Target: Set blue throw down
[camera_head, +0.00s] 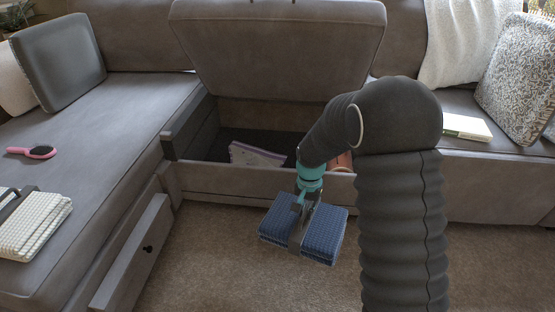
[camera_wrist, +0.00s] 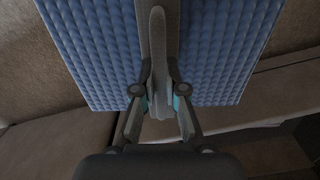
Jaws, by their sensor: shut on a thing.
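The blue throw (camera_head: 325,232) is a folded, textured bundle with a grey band (camera_head: 297,238) around its middle. My gripper (camera_head: 304,200) is shut on the band at the top of the throw. It holds the throw in front of the open sofa compartment, over the carpet; I cannot tell how high. In the wrist view the throw (camera_wrist: 225,50) fills the upper part, with the band (camera_wrist: 158,45) pinched between the fingers of my gripper (camera_wrist: 160,102). The throw's underside is hidden.
The sofa's storage compartment (camera_head: 225,145) stands open with its lid (camera_head: 280,50) raised. A pale patterned item (camera_head: 257,155) and an orange-brown item (camera_head: 343,161) lie inside. An open drawer (camera_head: 135,255), a cream folded throw (camera_head: 35,228) and a pink brush (camera_head: 32,152) are left. Carpet (camera_head: 230,285) is clear in front.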

